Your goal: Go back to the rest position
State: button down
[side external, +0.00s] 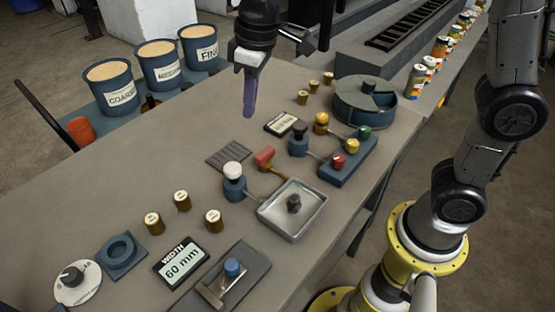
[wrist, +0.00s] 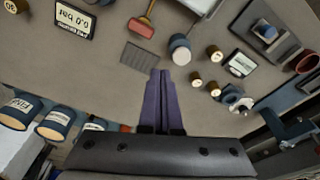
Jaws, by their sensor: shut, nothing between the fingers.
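My gripper (side external: 249,112) hangs pointing down above the grey table (side external: 130,185), toward its back edge in the side external view. Its purple fingers are together with nothing between them. In the wrist view the closed fingertips (wrist: 160,73) show over bare table, close to a dark ribbed pad (wrist: 138,57). The gripper is apart from everything on the table. In the side external view the same pad (side external: 228,155) lies below and in front of the fingers.
Labelled blue bins (side external: 160,65) stand along the back left edge. Several brass weights are scattered about. The table's left part is mostly clear.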

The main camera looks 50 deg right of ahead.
jog(key=s+d+r+m+t, duration=0.3)
jog(key=s+d+r, duration=0.2)
jog(key=s+d, duration=0.55)
jog(key=s+d+f+m, duration=0.1)
jog(key=s+f, duration=0.5)
jog(key=s, duration=0.4)
jog(key=shift+s+d+m+t+h, duration=0.3)
jog(key=shift+t, duration=0.1)
